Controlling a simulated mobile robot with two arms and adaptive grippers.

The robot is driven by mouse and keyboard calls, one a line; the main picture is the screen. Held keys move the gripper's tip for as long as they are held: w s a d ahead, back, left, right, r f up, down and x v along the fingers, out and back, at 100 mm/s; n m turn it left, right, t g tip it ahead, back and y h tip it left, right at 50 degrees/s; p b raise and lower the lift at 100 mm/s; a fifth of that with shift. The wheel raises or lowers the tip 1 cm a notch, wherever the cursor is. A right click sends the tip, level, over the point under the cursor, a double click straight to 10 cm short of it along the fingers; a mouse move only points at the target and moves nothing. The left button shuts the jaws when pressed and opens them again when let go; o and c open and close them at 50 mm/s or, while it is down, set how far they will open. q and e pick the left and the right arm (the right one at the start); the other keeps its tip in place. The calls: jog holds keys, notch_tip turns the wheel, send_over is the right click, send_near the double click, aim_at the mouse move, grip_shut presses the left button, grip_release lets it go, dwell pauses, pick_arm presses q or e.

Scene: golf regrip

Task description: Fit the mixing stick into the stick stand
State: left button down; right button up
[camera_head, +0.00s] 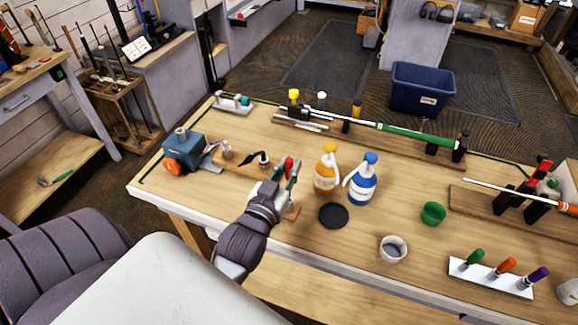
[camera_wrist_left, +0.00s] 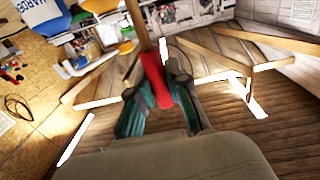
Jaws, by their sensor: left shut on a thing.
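My left gripper (camera_head: 285,174) is over the near left part of the workbench, shut on the mixing stick. In the left wrist view, the stick's red part (camera_wrist_left: 156,82) sits between the dark green fingers and its tan wooden shaft (camera_wrist_left: 138,24) runs to the top edge. In the head view only a bit of red (camera_head: 288,165) shows between the fingers. A small wooden block (camera_head: 293,212), perhaps the stick stand, sits on the bench just beside and below the gripper, partly hidden by it. I cannot tell whether the stick touches it. My right gripper is not in view.
An orange bottle (camera_head: 326,170) and a blue-and-white bottle (camera_head: 362,182) stand right of the gripper, with a black disc (camera_head: 333,216) in front. A blue-grey machine (camera_head: 184,150) stands left.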

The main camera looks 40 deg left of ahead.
pick_arm(q)
jog(key=shift+p, duration=0.3)
dwell(0.6)
jog(key=shift+p, duration=0.5)
dwell(0.6)
jog(key=shift+f+b, duration=1.85)
jog(key=shift+f, duration=0.95)
jog(key=c, duration=1.1)
grip_release()
jog(key=shift+o, duration=0.2)
jog(key=s+d, duration=0.2)
jog(key=s, duration=1)
jog(key=shift+d, duration=0.15)
jog(key=shift+w, duration=0.15)
